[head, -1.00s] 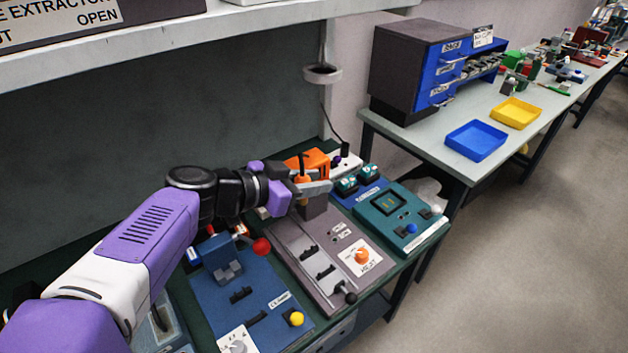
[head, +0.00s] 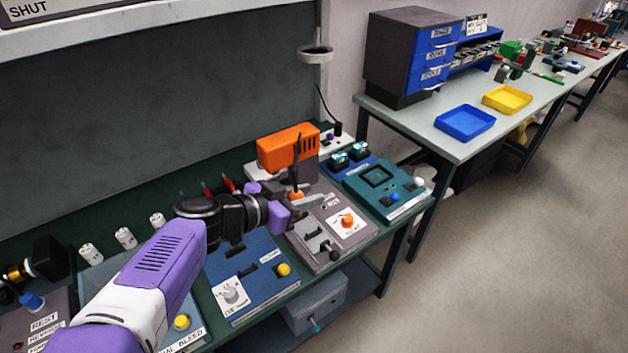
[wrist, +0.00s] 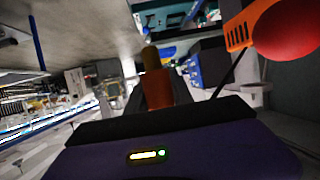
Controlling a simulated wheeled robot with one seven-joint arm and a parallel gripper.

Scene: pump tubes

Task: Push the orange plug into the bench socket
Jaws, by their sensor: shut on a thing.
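My gripper (head: 302,199) is shut on the orange plug (head: 296,196) above the grey control panel. In the wrist view the plug (wrist: 157,88) stands between the fingers with its brass-coloured tip pointing away from the palm. The tip appears in free air there. In the head view the fingers and wrist hide most of the plug. I cannot pick out the bench socket with certainty; my arm covers part of the bench.
An orange box (head: 288,147) stands just behind my gripper. The grey panel (head: 318,246) has levers and an orange knob (head: 347,221). Teal (head: 385,190) and blue (head: 258,292) panels flank it. A round red-orange thing (wrist: 288,28) looms close in the wrist view.

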